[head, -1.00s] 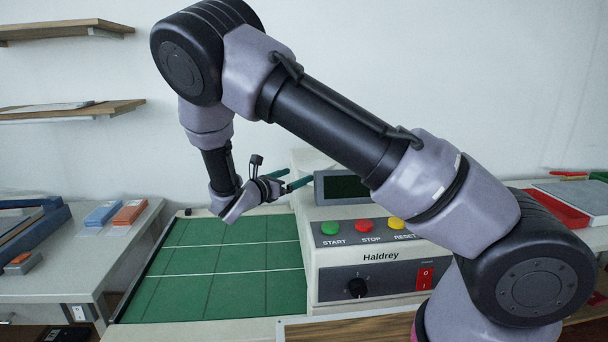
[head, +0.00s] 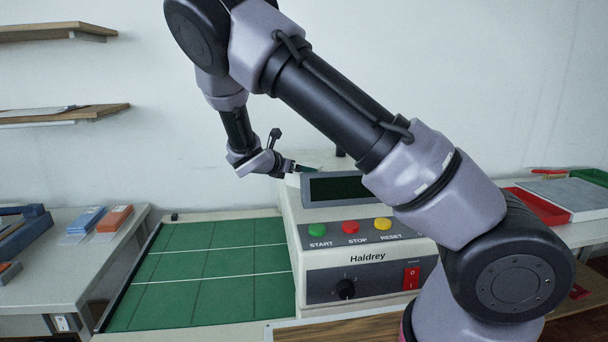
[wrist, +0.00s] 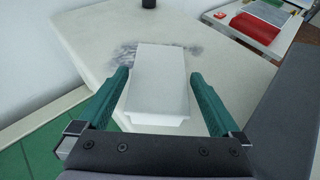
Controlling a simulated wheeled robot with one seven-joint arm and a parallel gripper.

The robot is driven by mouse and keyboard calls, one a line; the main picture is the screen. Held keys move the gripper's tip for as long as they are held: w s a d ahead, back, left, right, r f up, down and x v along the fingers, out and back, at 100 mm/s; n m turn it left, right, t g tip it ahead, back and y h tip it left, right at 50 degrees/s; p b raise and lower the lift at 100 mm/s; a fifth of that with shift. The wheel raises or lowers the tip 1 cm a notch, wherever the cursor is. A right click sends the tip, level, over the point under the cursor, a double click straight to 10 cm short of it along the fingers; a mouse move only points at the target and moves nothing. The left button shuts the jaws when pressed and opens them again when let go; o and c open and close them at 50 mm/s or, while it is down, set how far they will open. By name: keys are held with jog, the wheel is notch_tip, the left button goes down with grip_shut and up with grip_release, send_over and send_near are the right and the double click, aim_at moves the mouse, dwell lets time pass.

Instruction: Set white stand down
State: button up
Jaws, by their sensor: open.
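The white stand (wrist: 158,82) is a plain white block on the pale top of the machine in the wrist view. My gripper (wrist: 160,76) is open, with one teal finger on each side of the stand and a visible gap at each side. In the head view my gripper (head: 303,168) is at the top left of the Haldrey machine (head: 342,257). I cannot make out the stand clearly there.
A dark smudged patch (wrist: 122,54) lies around the stand's far end. A black post (wrist: 148,3) stands beyond it. The green mat (head: 205,270) left of the machine is clear. A red tray (head: 540,205) is on the right-hand table.

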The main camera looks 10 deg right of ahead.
jog(key=shift+x, duration=1.55)
jog(key=c, duration=1.3)
